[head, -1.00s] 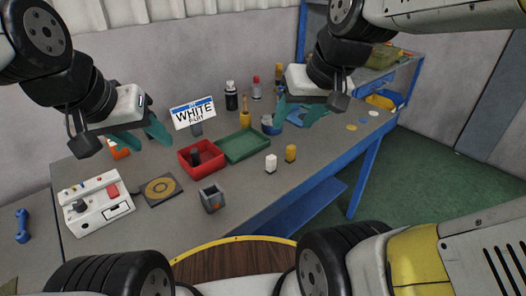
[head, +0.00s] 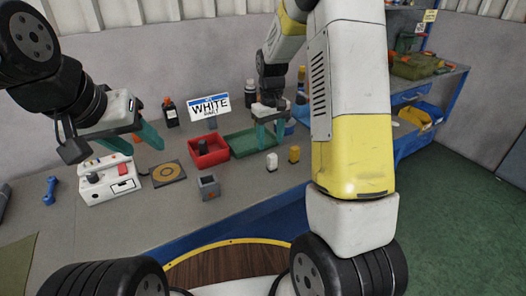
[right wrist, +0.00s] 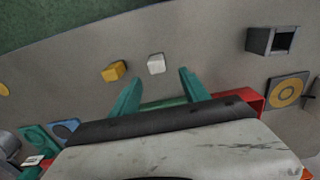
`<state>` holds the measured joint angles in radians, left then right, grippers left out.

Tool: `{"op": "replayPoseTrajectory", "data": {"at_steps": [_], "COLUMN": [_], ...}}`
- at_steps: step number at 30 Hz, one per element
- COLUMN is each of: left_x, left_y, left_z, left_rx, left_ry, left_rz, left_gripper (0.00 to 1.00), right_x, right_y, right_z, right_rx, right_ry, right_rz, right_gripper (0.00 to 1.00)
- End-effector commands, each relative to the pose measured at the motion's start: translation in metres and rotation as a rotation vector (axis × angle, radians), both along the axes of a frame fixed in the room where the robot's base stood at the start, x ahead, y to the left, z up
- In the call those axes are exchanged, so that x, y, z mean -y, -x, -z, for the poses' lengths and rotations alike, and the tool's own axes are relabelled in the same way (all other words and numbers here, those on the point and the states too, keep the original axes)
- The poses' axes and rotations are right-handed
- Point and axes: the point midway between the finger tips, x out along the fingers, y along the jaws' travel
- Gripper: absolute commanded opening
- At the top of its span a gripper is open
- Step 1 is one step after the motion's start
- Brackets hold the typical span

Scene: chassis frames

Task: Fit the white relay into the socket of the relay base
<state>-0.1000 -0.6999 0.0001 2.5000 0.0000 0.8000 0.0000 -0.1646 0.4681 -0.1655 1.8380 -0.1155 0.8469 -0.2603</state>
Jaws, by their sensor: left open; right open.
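The white relay (head: 272,162) stands on the grey bench in front of the green tray. In the right wrist view the white relay (right wrist: 156,64) lies just beyond my fingertips, and nothing touches it. The grey relay base (head: 208,187) with its dark square socket stands to the left of the relay; it also shows at the upper right of the right wrist view (right wrist: 272,41). My right gripper (head: 268,142) is open and empty, just above and behind the relay, over the green tray. My left gripper (head: 150,140) is open and empty, high over the left of the bench.
A yellow relay (head: 294,154) stands close to the right of the white one. Behind are a red bin (head: 208,158) holding a dark part and a green tray (head: 243,148). A white control box (head: 110,180) and a dark plate with a yellow ring (head: 168,174) stand at left.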

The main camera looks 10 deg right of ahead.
Motion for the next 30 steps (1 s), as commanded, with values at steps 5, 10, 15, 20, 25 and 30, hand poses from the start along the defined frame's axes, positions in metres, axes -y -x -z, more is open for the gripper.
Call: {"op": "replayPoseTrajectory", "data": {"at_steps": [5,10,15,20,25,30], "left_x": [0.0,0.0,0.0,0.0,0.0,0.0], "left_y": [0.0,0.0,0.0,0.0,0.0,0.0], "left_z": [0.0,0.0,0.0,0.0,0.0,0.0], "left_rx": [0.0,0.0,0.0,0.0,0.0,0.0], "left_ry": [0.0,0.0,0.0,0.0,0.0,0.0], "left_rz": [0.0,0.0,0.0,0.0,0.0,0.0], "left_gripper": [0.48,0.48,0.48,0.48,0.48,0.48], "right_x": [0.002,0.006,0.007,0.007,0.007,0.007], "right_y": [0.002,0.004,0.004,0.004,0.004,0.004], "right_z": [0.021,0.045,0.066,0.07,0.07,0.07], "right_rx": [-0.003,-0.004,-0.001,0.001,0.001,0.002], "right_ry": [0.0,0.0,0.0,0.0,0.0,-0.001], "right_rz": [0.002,0.004,0.001,0.0,0.001,0.001], "right_gripper": [0.54,0.54,0.54,0.54,0.48,0.14]}}
